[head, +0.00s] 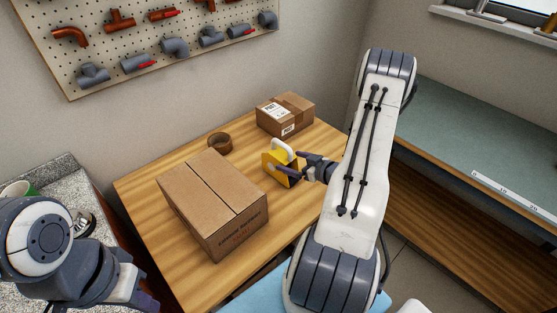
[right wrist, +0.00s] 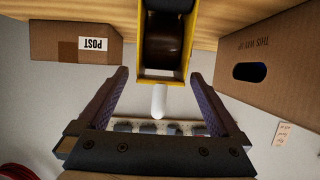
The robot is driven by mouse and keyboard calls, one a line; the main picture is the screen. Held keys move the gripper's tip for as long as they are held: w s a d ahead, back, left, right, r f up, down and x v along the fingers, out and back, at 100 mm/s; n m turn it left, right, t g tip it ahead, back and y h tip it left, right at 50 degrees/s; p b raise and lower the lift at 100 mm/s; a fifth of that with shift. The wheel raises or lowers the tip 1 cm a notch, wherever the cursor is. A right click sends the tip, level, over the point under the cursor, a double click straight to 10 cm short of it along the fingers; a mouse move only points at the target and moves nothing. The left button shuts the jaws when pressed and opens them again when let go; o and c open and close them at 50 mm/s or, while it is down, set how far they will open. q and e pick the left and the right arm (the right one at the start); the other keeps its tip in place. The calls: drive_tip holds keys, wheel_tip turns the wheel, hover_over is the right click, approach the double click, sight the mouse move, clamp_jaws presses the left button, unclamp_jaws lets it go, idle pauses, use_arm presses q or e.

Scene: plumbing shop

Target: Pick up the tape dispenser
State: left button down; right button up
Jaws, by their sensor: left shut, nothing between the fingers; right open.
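The tape dispenser (head: 271,168) is yellow with a white handle (head: 285,146) and stands on the wooden table between two cardboard boxes. In the right wrist view its yellow frame (right wrist: 163,76) holds a dark brown tape roll (right wrist: 163,42), and the white handle (right wrist: 159,101) points into the space between my fingers. My right gripper (head: 296,165) is open, close beside the dispenser on its right, with a finger on each side of the handle and clear of it. My left gripper (head: 146,296) is shut and empty at the lower left, away from the dispenser and partly cut off.
A large cardboard box (head: 210,198) stands left of the dispenser, and a smaller labelled box (head: 286,116) behind it. A brown tape roll (head: 219,142) lies near the wall. Bare wooden tabletop (head: 178,259) shows at the front. A green-topped bench (head: 460,130) is at right.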

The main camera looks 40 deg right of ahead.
sight(280, 157)
drive_tip(key=shift+x, duration=0.8)
drive_tip(key=p+x, duration=0.2)
drive_tip(key=x, duration=0.2)
drive_tip(key=shift+w+a, duration=0.1)
drive_tip(key=shift+w, duration=0.1)
drive_tip(key=shift+w+f, duration=0.15)
drive_tip(key=shift+w, duration=0.1)
clamp_jaws()
